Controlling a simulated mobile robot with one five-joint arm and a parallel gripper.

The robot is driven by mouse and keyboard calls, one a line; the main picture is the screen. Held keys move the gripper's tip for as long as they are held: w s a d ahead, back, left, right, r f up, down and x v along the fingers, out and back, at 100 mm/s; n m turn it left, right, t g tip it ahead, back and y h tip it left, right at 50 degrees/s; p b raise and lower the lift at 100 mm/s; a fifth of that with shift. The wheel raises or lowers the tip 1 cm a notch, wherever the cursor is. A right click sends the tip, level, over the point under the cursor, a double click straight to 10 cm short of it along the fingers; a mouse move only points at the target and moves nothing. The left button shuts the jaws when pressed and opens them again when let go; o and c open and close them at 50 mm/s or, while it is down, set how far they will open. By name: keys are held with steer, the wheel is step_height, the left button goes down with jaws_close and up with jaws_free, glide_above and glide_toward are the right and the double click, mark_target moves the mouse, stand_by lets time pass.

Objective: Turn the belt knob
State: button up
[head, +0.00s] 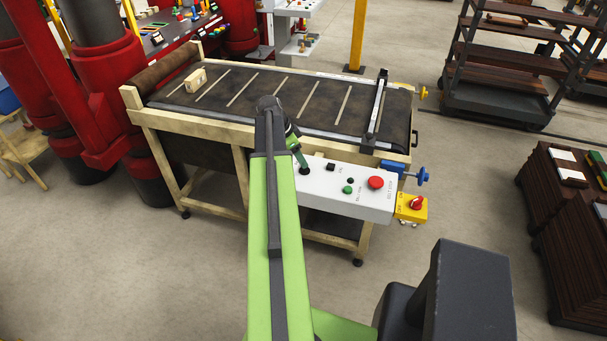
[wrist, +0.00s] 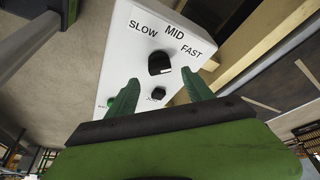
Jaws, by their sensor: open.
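The belt knob (wrist: 159,63) is a round black dial on a white control panel (wrist: 125,55), below the printed words SLOW, MID and FAST. A pale mark shows on its lower right side. My gripper (wrist: 162,78) is open, its two green fingers apart to the left and right, with the knob just beyond the tips between them. I cannot tell whether the fingers touch the panel. In the head view my gripper (head: 303,170) is over the left end of the panel (head: 332,193), and my arm hides part of that area.
A red button (head: 376,182), a green button (head: 348,189) and a small black knob (head: 331,167) are also on the panel. A yellow box with a red switch (head: 416,203) is at its right end. The conveyor belt (head: 320,85) carries a pale brick (head: 195,80).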

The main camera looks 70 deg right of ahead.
steer(key=b+x, duration=0.3)
steer(key=x, duration=0.2)
steer(key=shift+r, duration=0.1)
steer(key=shift+a, duration=0.1)
jaws_close()
